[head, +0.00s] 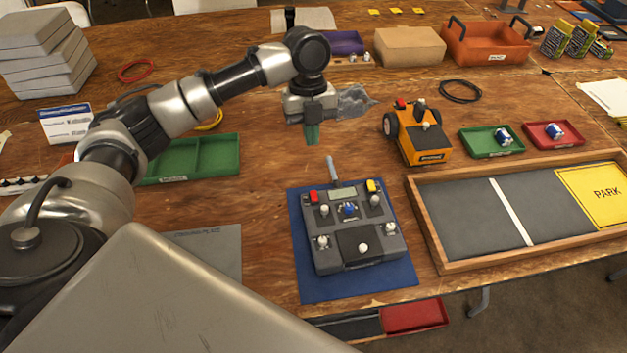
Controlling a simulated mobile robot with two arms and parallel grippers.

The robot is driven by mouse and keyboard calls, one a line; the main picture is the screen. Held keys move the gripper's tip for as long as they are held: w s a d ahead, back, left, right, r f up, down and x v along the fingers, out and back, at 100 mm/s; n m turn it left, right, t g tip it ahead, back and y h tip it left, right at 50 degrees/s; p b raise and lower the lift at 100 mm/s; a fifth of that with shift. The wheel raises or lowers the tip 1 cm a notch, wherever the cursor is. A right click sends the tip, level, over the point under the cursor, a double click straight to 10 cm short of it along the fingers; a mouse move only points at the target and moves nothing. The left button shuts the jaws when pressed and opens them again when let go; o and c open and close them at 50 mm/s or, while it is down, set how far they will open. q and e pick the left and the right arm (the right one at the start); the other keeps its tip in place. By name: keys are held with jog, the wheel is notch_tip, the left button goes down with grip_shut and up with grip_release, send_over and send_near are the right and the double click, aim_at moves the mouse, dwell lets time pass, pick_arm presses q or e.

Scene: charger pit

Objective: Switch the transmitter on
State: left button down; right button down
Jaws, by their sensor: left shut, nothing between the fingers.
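The transmitter (330,262) is a dark grey control box lying on a blue mat (400,278) in the front middle of the table. It has a small display (343,194), an upright grey antenna (331,170), a red part (313,197) at its back left and a yellow part (372,186) at its back right. A blue knob (348,209) and several white-tipped sticks or toggles stand on its face; their positions are too small to tell. My left gripper (312,139) points down behind the transmitter, apart from it, shut and empty. My right gripper is out of view.
A yellow wheeled vehicle (424,143) stands right of the gripper. A wooden-framed course (440,264) with a PARK pad (597,194) lies at the right. Green (480,150) and red trays (540,143) hold small blue parts. A green tray (215,158) lies left.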

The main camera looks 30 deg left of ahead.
aim_at(314, 192)
pick_arm(q)
jog(key=x, duration=0.8)
jog(key=p+x, duration=0.1)
jog(key=x, duration=0.3)
jog(key=shift+w+a+f, duration=0.25)
jog(key=shift+w+f, duration=0.1)
jog(key=shift+w+a+f, duration=0.1)
jog(key=shift+f, duration=0.65)
jog(key=shift+f, duration=0.1)
